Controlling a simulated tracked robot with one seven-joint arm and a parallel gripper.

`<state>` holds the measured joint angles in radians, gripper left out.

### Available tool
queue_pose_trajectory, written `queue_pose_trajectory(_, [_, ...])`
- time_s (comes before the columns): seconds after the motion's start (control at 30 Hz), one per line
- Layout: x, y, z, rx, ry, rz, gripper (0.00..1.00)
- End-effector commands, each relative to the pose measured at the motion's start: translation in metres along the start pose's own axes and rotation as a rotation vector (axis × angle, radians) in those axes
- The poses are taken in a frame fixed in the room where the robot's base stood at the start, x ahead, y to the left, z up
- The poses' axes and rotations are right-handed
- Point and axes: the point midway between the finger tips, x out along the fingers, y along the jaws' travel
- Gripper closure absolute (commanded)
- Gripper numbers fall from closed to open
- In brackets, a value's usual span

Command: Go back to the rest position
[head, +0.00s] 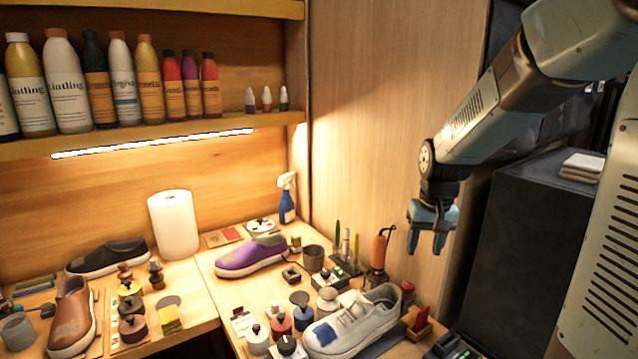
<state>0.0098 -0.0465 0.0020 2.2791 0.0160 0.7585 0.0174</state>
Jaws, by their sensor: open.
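My gripper (428,246) hangs at the end of my arm, right of the middle of the head view, with its fingers pointing down. It is open and I see nothing between its fingers. It is in front of the wooden side panel, above the right end of the workbench (205,290) and apart from the things there. A white sneaker (352,322) with a blue patch on its side sits on the bench, below and left of the gripper.
A purple shoe (250,256), a brown shoe (72,318) and a black shoe (108,257) stand on the bench among several small jars. An orange-handled tool (379,252) stands near below the gripper. A dark cabinet (530,255) is at right. Bottles line the shelf (180,138).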

Motion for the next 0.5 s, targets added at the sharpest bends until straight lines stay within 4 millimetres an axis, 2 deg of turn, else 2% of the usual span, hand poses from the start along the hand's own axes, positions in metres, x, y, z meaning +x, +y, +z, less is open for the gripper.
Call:
queue_pose_trajectory(0.1, [-0.025,0.0,0.015,-0.004,0.041,0.0,0.49])
queue_pose_trajectory(0.5, [-0.089,0.002,0.073,-0.018,0.16,0.001,0.49])
